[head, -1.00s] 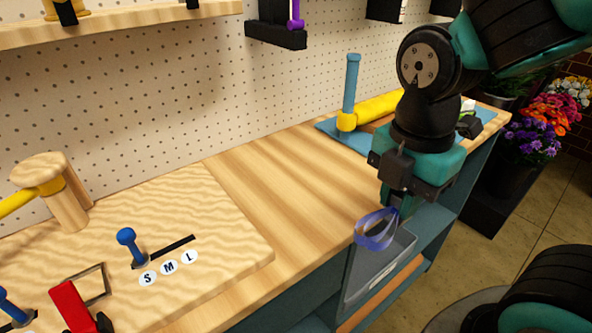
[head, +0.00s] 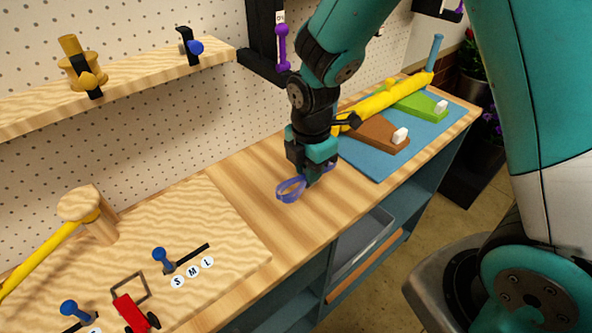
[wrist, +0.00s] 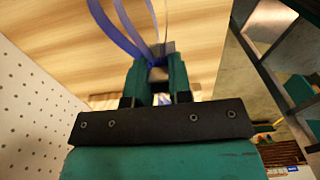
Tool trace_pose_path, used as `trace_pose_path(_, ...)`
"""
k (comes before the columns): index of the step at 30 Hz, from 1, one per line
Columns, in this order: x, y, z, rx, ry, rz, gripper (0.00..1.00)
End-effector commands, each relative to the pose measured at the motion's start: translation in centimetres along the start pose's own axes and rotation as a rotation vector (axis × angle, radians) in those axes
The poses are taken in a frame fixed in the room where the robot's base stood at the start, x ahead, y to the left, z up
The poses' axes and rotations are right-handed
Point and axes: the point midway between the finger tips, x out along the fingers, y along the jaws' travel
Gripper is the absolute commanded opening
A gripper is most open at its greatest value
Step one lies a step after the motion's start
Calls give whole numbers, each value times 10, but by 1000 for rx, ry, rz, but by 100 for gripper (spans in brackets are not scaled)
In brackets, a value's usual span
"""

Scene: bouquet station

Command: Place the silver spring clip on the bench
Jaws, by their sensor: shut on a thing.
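My gripper (head: 308,179) is shut on a blue-violet looped band (head: 290,190), over the bare wooden part of the bench (head: 262,178). In the wrist view, my gripper (wrist: 158,76) has the blue-violet band (wrist: 118,35) rising in thin curved strips from between its fingers, with a small grey block at their base. The band hangs close to the bench top; I cannot tell whether it touches. I see no plainly silver spring clip in either view, unless the grey block is part of one.
A wavy-grained board (head: 225,225) with blue knobs and a red clamp (head: 132,312) lies to the left. A blue mat (head: 372,160) with brown and green wedges and a yellow roll lies to the right. A grey bin (head: 365,240) sits below the bench edge.

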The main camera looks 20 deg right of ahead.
Motion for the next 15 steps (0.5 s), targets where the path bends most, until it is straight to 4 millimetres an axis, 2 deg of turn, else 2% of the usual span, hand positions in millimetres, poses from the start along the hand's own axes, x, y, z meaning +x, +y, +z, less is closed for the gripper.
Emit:
trace_pose_path(1,-3,12,0,0,0,0,0)
trace_pose_path(5,-2,38,0,0,0,0,0)
trace_pose_path(9,21,36,0,0,0,-6,0)
trace_pose_path(15,38,36,0,0,0,-3,0)
